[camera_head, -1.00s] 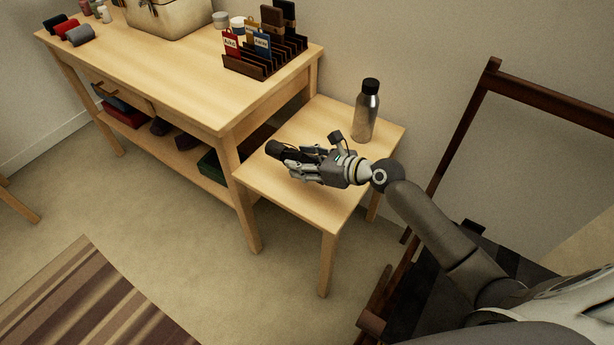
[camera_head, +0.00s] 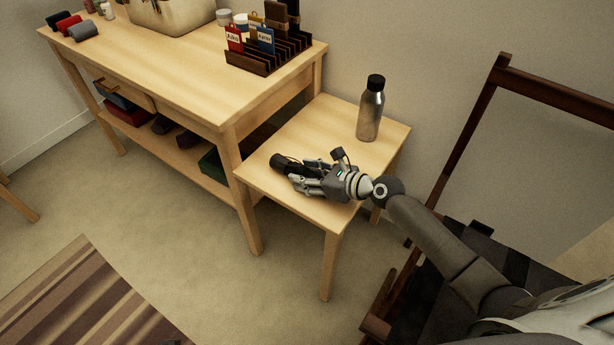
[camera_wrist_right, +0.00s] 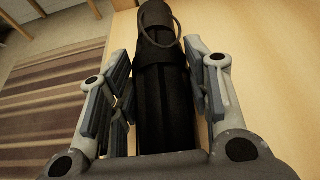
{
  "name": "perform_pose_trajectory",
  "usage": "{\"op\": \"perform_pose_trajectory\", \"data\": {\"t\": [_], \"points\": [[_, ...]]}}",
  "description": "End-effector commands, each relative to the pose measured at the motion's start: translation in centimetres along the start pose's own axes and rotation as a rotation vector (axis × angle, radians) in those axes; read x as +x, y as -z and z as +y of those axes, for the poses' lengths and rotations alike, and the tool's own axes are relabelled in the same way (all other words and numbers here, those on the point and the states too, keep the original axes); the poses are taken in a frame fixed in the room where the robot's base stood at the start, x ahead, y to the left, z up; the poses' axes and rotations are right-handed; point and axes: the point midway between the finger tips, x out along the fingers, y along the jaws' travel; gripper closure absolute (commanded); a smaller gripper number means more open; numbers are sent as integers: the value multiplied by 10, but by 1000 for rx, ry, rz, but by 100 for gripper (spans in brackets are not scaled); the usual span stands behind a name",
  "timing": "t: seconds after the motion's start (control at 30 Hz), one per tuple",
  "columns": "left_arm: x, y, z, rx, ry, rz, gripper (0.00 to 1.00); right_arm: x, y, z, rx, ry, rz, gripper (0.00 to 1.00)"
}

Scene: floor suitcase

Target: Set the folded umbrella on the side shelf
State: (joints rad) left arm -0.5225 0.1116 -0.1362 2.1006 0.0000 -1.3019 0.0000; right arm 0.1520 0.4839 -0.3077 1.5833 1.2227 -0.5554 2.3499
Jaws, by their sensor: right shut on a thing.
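The folded umbrella (camera_head: 280,161) is black and lies roughly level, low over the side shelf (camera_head: 275,194), the small light wood table beside the workbench. My right gripper (camera_head: 303,180) is shut on it; its far end sticks out past the fingers. In the right wrist view the umbrella (camera_wrist_right: 164,95) runs lengthwise between the fingers (camera_wrist_right: 158,85), with a thin strap loop near its far end. I cannot tell whether it touches the shelf top. My left gripper is not in view.
A steel bottle (camera_head: 370,112) with a black cap stands on the shelf's back part. The taller workbench (camera_head: 190,75) adjoins at left, with a dark slotted rack (camera_head: 262,58) on it. A dark wooden frame (camera_head: 470,125) stands at right. A striped rug (camera_head: 85,295) lies on the floor.

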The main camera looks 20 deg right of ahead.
Motion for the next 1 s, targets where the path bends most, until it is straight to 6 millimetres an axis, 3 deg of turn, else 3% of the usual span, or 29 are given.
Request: {"op": "perform_pose_trajectory", "data": {"t": [0.33,0.37,0.5,0.87,1.0], "points": [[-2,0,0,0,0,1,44,1,2,0,1,1,-2,88],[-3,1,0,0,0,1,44,1,2,0,1,0,0,51],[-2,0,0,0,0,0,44,1,2,0,1,0,1,34],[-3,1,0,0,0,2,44,0,0,0,-1,0,0,34],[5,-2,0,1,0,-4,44,-11,-1,0,1,0,1,34]]}}
